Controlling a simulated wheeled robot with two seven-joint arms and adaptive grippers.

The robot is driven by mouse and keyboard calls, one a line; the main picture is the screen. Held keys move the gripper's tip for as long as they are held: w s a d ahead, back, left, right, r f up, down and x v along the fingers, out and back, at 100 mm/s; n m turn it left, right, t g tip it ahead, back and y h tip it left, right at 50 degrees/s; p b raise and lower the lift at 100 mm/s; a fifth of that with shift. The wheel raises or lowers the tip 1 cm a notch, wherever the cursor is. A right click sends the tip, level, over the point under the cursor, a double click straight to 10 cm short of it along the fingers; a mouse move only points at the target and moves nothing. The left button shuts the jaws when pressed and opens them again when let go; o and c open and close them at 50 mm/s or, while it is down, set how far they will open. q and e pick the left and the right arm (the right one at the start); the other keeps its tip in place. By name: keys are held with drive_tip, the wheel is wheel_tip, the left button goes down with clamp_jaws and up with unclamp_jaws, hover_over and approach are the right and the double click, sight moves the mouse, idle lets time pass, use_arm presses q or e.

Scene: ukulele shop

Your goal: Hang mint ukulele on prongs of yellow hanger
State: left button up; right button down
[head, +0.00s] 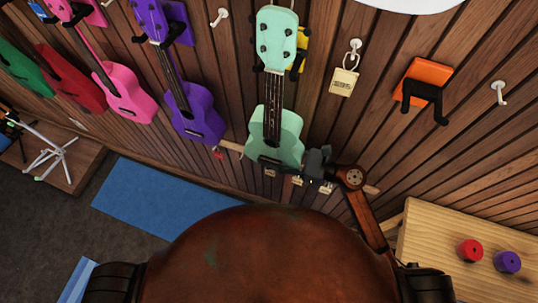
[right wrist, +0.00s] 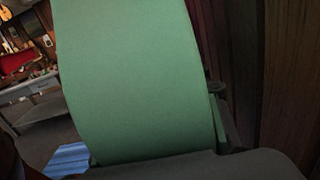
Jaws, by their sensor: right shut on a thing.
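The mint ukulele (head: 275,137) is upright in front of the wood-slat wall, with its headstock at the top. The yellow hanger (head: 302,52) shows only in part behind the right side of the headstock; the rest of it is hidden. Whether the neck sits between its prongs cannot be told. My right gripper (head: 308,164) is shut on the lower right edge of the ukulele's body. In the right wrist view the green body (right wrist: 135,85) fills most of the picture. My left gripper is not in view.
A purple ukulele (head: 193,112) and a pink ukulele (head: 123,95) hang to the left. An empty orange hanger (head: 430,73) and a hook with a tag (head: 343,82) are on the right. A wooden table (head: 430,245) stands at lower right with red and purple spools. A blue mat (head: 150,205) lies on the floor.

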drive_tip(key=shift+w+d+r+b, duration=0.1)
drive_tip(key=shift+w+d+b, duration=0.1)
drive_tip(key=shift+w, duration=0.4)
drive_tip(key=shift+w+d+b, duration=0.2)
drive_tip(key=shift+w, duration=0.4)
drive_tip(key=shift+f+b, duration=1.1)
drive_tip(key=shift+f, duration=0.1)
drive_tip(key=shift+r, duration=0.1)
drive_tip(key=c, duration=1)
unclamp_jaws()
drive_tip(key=shift+o, duration=0.2)
drive_tip(key=shift+d, duration=0.15)
drive_tip(key=shift+b+v, duration=0.3)
drive_tip(key=shift+v, duration=0.6)
